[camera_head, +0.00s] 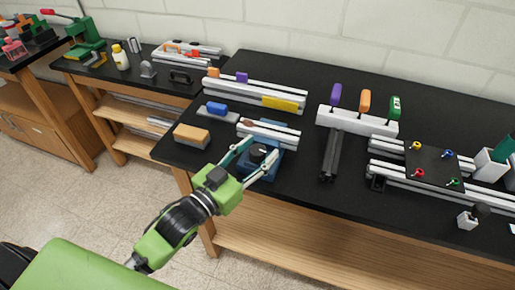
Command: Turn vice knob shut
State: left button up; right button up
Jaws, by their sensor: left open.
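The blue vice (271,161) stands near the front left part of the black workbench. A light extrusion (275,130) lies at its top. The dark round vice knob (257,151) faces the front edge of the bench. My left gripper (258,156) is open, with one finger on the left of the knob and one on its right. I cannot tell whether the fingers touch the knob. The green wrist hides part of the bench edge. My right gripper is not in view.
A tan block (191,136) and a blue-topped block (216,109) lie left of the vice. A rack with coloured-handled tools (357,121) stands to the right. A black plate with coloured knobs (434,165) lies farther right.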

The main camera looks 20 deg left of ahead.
pick_arm(q)
jog(key=shift+w, duration=0.1)
jog(key=c, duration=1.1)
jog(key=shift+m+g+h+p, duration=0.6)
jog(key=shift+m+h, duration=0.3)
jog(key=shift+h, duration=0.4)
jog(key=o, duration=1.1)
jog(key=v, duration=1.2)
